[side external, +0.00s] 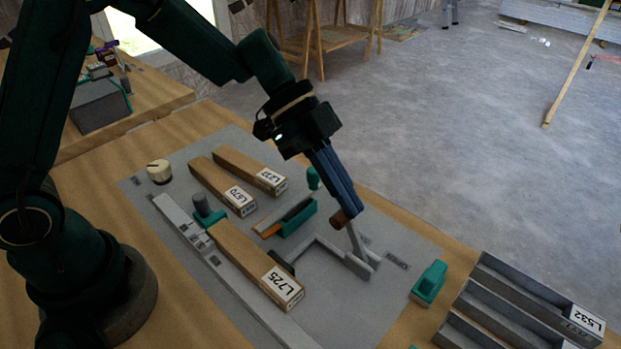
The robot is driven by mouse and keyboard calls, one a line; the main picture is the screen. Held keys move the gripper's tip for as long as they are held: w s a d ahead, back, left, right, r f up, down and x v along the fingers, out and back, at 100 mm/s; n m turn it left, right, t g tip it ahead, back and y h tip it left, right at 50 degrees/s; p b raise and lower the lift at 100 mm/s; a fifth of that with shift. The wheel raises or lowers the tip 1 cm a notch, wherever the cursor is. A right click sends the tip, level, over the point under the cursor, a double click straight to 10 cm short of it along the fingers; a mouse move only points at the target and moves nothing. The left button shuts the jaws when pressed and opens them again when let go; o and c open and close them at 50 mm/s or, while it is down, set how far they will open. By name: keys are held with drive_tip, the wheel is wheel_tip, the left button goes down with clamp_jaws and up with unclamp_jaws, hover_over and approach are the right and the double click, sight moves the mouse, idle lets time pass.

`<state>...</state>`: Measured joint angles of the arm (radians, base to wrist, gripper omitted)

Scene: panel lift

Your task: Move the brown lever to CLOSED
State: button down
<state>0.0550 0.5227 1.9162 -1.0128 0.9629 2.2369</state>
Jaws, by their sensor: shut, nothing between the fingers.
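The brown lever has a brown knob (339,219) on a pale grey stem (356,243), which rises tilted to the left from a slotted grey base (359,266). My gripper (346,207) is shut, with its long blue-grey fingers pointing down at the knob. The fingertips overlap the knob's upper right side in this view; I cannot tell whether they touch it. A small label plate (397,260) lies to the right of the lever base, and its lettering is too small to read.
Wooden blocks labelled L725 (262,266), L670 (221,187) and L231 (250,170) lie left of the lever on the grey panel (330,303). A teal holder (298,217) stands close by. A teal block (429,283) and grey trays (515,308) are at right.

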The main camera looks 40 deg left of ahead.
sight(360, 241)
drive_tip(key=d+r, duration=0.2)
drive_tip(key=d, duration=0.1)
drive_tip(key=shift+d+r, duration=0.1)
drive_tip(key=shift+r, duration=0.25)
drive_tip(key=a+r, duration=0.5)
drive_tip(key=a, duration=0.3)
drive_tip(key=s+r+t+y, duration=0.1)
drive_tip(key=s+r, duration=0.3)
drive_tip(key=s+a+f+n+t+y, duration=0.4)
drive_tip(key=s+a+n+y, duration=0.3)
drive_tip(key=n, duration=1.1)
drive_tip(key=s+a+f, duration=0.1)
drive_tip(key=s+a, duration=0.2)
drive_tip(key=shift+s+f+t+y, duration=0.15)
drive_tip(key=shift+f+t+y, duration=0.15)
drive_tip(key=shift+y, duration=0.1)
